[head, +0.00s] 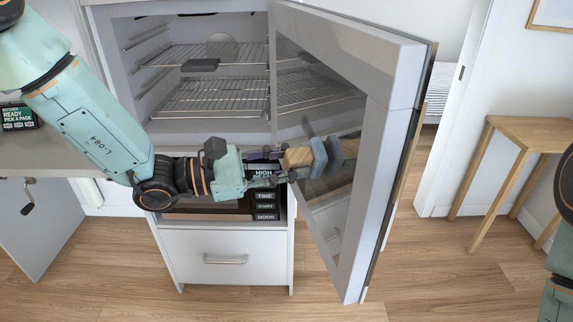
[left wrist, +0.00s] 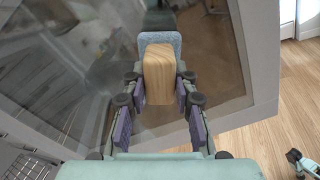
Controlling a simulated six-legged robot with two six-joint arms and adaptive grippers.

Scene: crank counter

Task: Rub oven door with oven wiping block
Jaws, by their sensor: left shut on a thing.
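The oven door (head: 377,160) stands wide open, its glass inner side facing my left arm. It also fills much of the left wrist view (left wrist: 252,60). The oven wiping block has a wooden grip (head: 298,157) and a blue-grey pad (head: 319,157); in the left wrist view I see its wood (left wrist: 159,75) and pad (left wrist: 160,39). My left gripper (head: 284,166) is shut on the wooden part, with a finger on each side. The pad faces the door glass and is very close to it, with its reflection beyond; I cannot tell whether they touch.
The oven cavity holds wire racks (head: 210,97) and a dark block (head: 200,65) on the upper one. A wooden side table (head: 530,131) stands right, with open floor between.

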